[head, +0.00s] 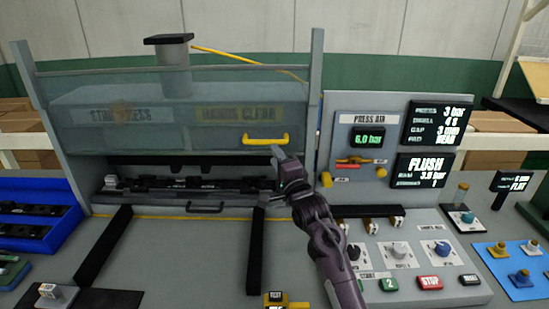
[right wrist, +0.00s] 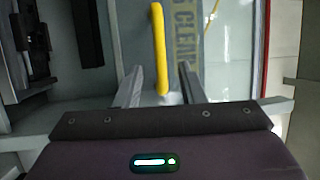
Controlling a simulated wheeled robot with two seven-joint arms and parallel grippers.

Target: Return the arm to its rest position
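My right arm (head: 329,245) reaches up from the lower right toward the press. My right gripper (head: 279,157) is just below the right end of the yellow handle (head: 266,140) on the clear press guard (head: 180,118). In the right wrist view, the two fingers of the right gripper (right wrist: 158,86) stand apart. The yellow handle (right wrist: 158,45) shows between and beyond them, with a gap on each side, so the gripper is open and holds nothing. My left gripper is not in view.
The press has side posts (head: 314,85) and a dark clip row (head: 180,184) under the guard. A control panel (head: 390,145) stands to the right, with knobs and buttons below. A blue bin (head: 68,225) is at left, a blue mat (head: 505,285) at right. Black rails (head: 255,250) cross the bench.

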